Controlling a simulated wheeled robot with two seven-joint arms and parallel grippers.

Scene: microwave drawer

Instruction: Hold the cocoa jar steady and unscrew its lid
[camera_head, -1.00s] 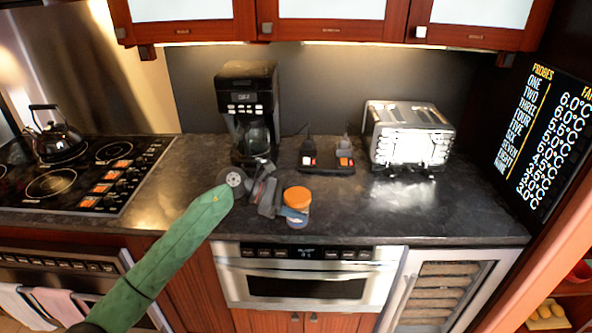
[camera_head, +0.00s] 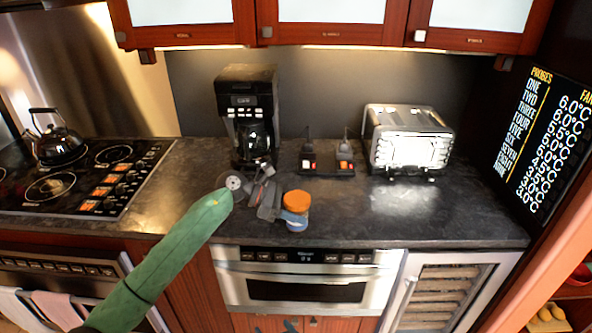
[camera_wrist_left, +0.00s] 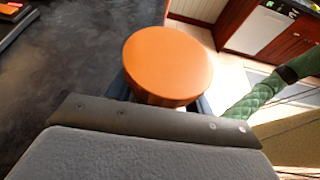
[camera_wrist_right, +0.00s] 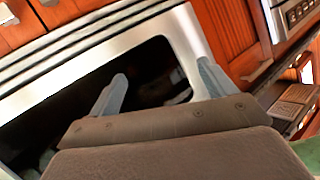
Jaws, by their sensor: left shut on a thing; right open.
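The cocoa jar (camera_head: 297,224) stands near the front edge of the dark counter, above the microwave drawer, with its orange lid (camera_head: 296,200) on top. My left gripper (camera_head: 288,214) is shut on the jar's body below the lid, coming in from the left. In the left wrist view the round lid (camera_wrist_left: 167,65) is seen from above, with blue fingers (camera_wrist_left: 162,98) on either side beneath it. My right gripper (camera_wrist_right: 162,85) is open and empty in front of the microwave drawer. Only its fingertips (camera_head: 274,327) show at the bottom edge of the head view, well below the jar.
The steel microwave drawer (camera_head: 305,273) sits under the counter. The counter right of the jar is clear. A stove with a kettle (camera_head: 58,143) is at left.

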